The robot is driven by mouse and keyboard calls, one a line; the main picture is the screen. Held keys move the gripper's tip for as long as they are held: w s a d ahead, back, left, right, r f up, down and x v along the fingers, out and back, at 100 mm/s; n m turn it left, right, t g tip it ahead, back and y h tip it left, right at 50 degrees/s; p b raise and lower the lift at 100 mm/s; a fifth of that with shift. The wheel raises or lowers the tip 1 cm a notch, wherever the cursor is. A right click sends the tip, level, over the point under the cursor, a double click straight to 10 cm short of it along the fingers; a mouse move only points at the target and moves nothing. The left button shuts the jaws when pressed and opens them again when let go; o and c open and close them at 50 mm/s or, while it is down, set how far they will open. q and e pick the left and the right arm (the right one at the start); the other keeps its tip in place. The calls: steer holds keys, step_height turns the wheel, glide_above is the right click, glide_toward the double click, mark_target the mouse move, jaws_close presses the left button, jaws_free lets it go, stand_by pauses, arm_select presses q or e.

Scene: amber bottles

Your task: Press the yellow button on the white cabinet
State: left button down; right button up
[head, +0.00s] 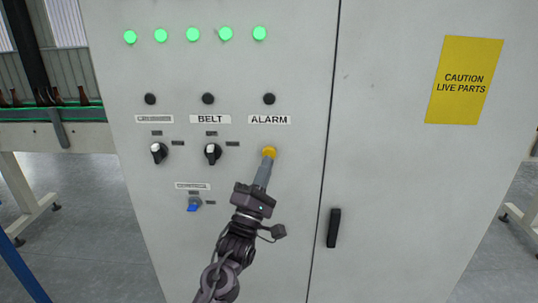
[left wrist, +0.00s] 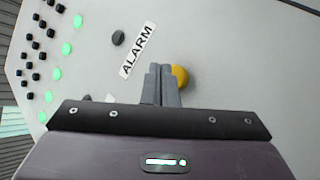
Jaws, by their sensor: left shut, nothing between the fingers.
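The white cabinet (head: 285,90) fills the middle of the head view. Its yellow button (head: 269,152) sits below the ALARM label (head: 269,120). My left gripper (head: 266,164) is shut and empty, with its fingertips at the lower edge of the button. In the left wrist view the yellow button (left wrist: 181,77) shows just to the right of the closed fingertips (left wrist: 160,70), partly hidden by them. I cannot tell whether the fingers touch or press it. My right gripper is not in view.
Two black knobs (head: 159,152) (head: 212,153) and a blue switch (head: 194,204) are left of the button. Green lamps (head: 193,35) run along the top. A black door handle (head: 334,228) is to the right. A conveyor with bottles (head: 56,97) stands at the far left.

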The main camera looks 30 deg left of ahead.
arm_select(q)
steer(key=s+d, duration=0.1)
steer(key=s, duration=0.1)
steer(key=s+d, duration=0.1)
steer(key=s, duration=0.1)
steer(key=shift+d+p, duration=0.2)
steer(key=shift+p, duration=0.15)
steer(key=shift+w, duration=0.1)
stand_by(0.5)
